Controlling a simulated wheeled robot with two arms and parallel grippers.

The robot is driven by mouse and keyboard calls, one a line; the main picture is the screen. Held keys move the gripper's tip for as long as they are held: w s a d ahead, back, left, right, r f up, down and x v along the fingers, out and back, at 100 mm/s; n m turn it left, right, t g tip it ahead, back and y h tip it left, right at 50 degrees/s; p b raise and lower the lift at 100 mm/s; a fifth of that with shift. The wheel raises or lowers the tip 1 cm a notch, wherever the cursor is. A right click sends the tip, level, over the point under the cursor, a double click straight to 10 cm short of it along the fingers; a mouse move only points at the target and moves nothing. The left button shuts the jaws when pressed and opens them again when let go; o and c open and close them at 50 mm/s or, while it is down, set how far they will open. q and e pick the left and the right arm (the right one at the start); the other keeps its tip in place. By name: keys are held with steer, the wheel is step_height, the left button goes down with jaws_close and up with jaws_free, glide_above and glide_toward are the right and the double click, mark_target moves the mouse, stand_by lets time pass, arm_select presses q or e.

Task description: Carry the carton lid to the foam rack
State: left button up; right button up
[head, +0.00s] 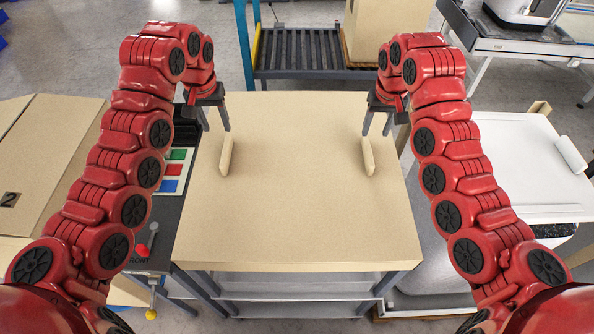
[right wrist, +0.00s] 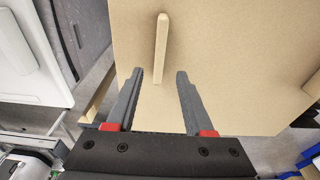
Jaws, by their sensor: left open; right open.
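The carton lid (head: 295,195) is a flat tan panel with two upright bar handles, a left handle (head: 226,156) and a right handle (head: 368,156). It lies level on a grey shelved frame. My left gripper (head: 214,127) is open and empty, just behind the left handle. My right gripper (head: 377,129) is open and empty, just behind the right handle. In the right wrist view, the right handle (right wrist: 161,45) lies ahead of the open right gripper (right wrist: 159,76), its near end between the fingertips in the picture. I cannot tell which thing is the foam rack.
A roller conveyor (head: 305,50) with a tan box (head: 372,28) stands behind the lid. A large carton (head: 50,150) is at left. Beside it lies a panel with coloured squares (head: 172,172). A white-topped table (head: 525,160) stands at right. Bare floor (head: 205,70) shows behind left.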

steer(key=shift+s+r, duration=0.15)
steer(key=shift+r, duration=0.85)
